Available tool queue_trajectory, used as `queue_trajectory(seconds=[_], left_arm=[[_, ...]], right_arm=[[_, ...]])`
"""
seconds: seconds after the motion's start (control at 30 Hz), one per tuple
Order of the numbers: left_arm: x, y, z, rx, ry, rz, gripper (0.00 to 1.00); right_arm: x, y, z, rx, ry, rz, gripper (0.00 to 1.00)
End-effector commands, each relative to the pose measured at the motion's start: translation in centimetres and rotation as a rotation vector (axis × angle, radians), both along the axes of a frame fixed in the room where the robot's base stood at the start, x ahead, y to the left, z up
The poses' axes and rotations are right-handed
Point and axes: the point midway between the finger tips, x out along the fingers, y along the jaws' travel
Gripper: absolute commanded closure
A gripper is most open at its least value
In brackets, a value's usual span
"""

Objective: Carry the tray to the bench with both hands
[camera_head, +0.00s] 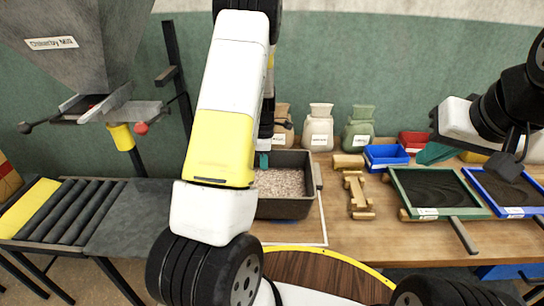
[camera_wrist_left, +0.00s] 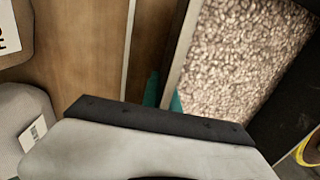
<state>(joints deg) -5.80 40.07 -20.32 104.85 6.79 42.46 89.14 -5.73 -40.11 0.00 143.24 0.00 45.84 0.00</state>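The tray (camera_head: 285,208) is a dark, deep rectangular pan of pale pinkish-brown grain on the wooden bench, with a handle on its right end. My left arm hides its left part. My left gripper (camera_head: 263,160) is at the tray's back left. In the left wrist view my left gripper (camera_wrist_left: 164,96) has teal fingertips on either side of the tray's wall (camera_wrist_left: 180,58); whether they press on it I cannot tell. My right gripper (camera_head: 437,152) hangs over the right of the bench, well apart from the tray. Only part of its teal fingers shows, so its opening is unclear.
Wooden blocks (camera_head: 356,190), a blue bin (camera_head: 386,156), a red bin (camera_head: 413,140) and a green-framed tray (camera_head: 396,190) stand right of the pan. Sacks (camera_head: 319,128) line the back. A roller conveyor (camera_head: 75,208) and mill hopper (camera_head: 75,45) are at left.

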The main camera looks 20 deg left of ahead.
Motion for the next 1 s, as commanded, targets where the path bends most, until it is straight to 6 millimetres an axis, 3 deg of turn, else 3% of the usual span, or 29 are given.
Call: queue_trajectory(seconds=[0.2,0.6,0.7,0.73,1.0], left_arm=[[-0.3,0.2,-2.6,0.000,0.007,0.002,1.00],[-0.3,0.2,-3.1,0.001,0.006,0.001,1.00],[-0.3,0.2,-3.1,0.001,0.006,0.002,0.77],[-0.3,0.2,-3.1,0.001,0.006,0.002,0.75],[-0.3,0.2,-3.1,0.001,0.006,0.001,0.75]], right_arm=[[0.0,0.0,0.0,0.000,0.000,0.000,1.00],[0.0,0.0,0.0,0.000,0.000,0.000,1.00],[0.0,0.0,0.0,0.000,0.000,0.000,1.00],[0.0,0.0,0.0,0.000,0.000,0.000,1.00],[0.0,0.0,0.0,0.000,0.000,0.000,1.00]])
